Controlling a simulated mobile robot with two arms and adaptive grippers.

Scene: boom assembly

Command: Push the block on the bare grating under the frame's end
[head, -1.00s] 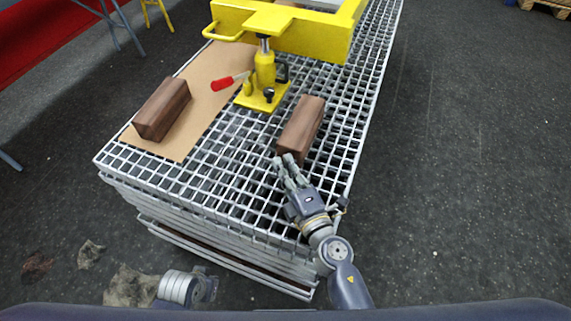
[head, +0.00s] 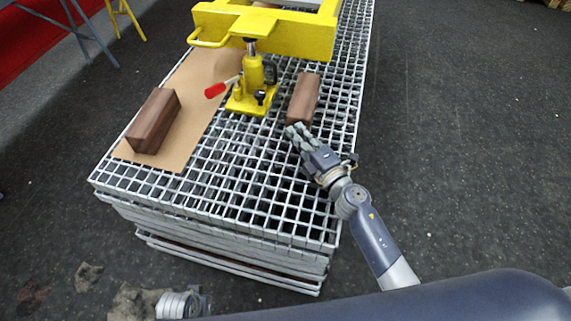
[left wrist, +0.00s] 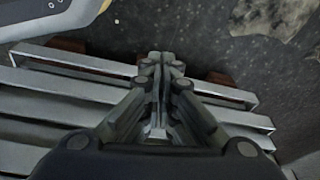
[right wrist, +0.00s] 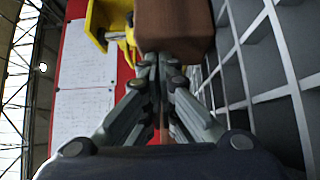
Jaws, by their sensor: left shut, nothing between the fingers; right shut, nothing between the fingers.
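The brown block on the bare grating (head: 304,98) lies lengthwise, right of the yellow jack (head: 250,90). Its far end is close to the yellow frame's end (head: 290,36). My right gripper (head: 294,131) is shut and empty, its fingertips at the block's near end. In the right wrist view the block (right wrist: 174,28) is just beyond the shut fingertips (right wrist: 160,60); whether they touch it I cannot tell. My left gripper shows in the left wrist view (left wrist: 161,60), shut and empty, beside the side of the grating stack (left wrist: 75,95).
A second brown block (head: 153,121) lies on the brown board (head: 185,145) at the left. The jack's red-tipped handle (head: 215,90) points left. The grating (head: 230,185) in front is clear. Open floor (head: 460,130) lies to the right.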

